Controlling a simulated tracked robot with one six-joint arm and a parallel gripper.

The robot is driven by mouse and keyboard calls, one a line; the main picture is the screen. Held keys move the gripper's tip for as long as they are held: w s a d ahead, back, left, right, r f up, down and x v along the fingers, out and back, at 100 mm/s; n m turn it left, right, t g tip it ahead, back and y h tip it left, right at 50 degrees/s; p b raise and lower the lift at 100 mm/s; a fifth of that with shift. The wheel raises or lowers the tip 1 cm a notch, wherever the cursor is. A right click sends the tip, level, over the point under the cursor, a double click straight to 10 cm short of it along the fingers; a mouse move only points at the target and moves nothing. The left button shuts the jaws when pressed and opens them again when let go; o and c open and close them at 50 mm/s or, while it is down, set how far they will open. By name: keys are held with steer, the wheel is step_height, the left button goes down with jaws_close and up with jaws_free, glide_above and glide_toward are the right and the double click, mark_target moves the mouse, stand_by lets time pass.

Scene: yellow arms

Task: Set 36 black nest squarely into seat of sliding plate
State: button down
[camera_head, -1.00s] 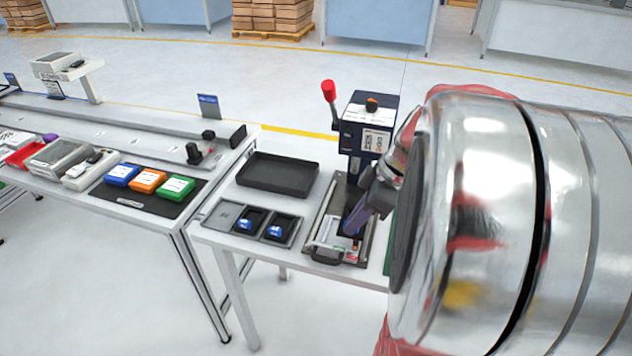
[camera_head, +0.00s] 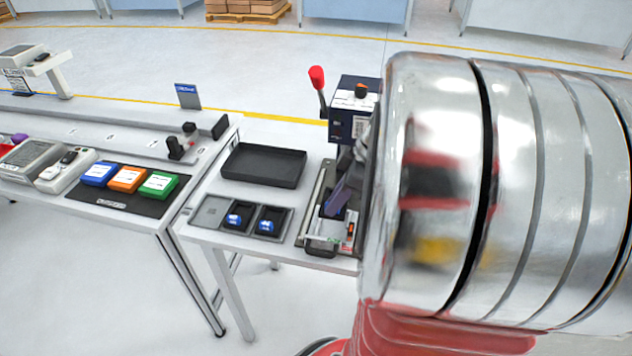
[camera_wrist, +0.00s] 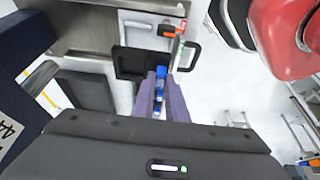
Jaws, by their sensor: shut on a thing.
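My gripper (camera_wrist: 160,78) is shut, its two purple-grey fingers close together in the wrist view. A black piece (camera_wrist: 130,63) with blue beside the fingertips shows there, which I take for the black nest; its edges are partly hidden. In the head view my fingers (camera_head: 337,198) point down over the sliding plate (camera_head: 312,205), a metal-edged plate with a dark loop handle at its front. My arm hides the plate's right side. I cannot tell whether the nest touches the seat or is square in it.
A blue press (camera_head: 350,128) with a red-knobbed lever (camera_head: 317,78) stands behind the plate. To the left lie a grey holder (camera_head: 208,212) with an empty left pocket and two black, blue-marked pieces, and an empty black tray (camera_head: 263,166).

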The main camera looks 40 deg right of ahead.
mark_target(340, 212)
steer(key=shift+f, duration=3.15)
steer(key=shift+f, duration=0.4)
steer(key=c, duration=1.7)
jaws_free()
steer(key=v, duration=1.3)
steer(key=shift+r, duration=0.3)
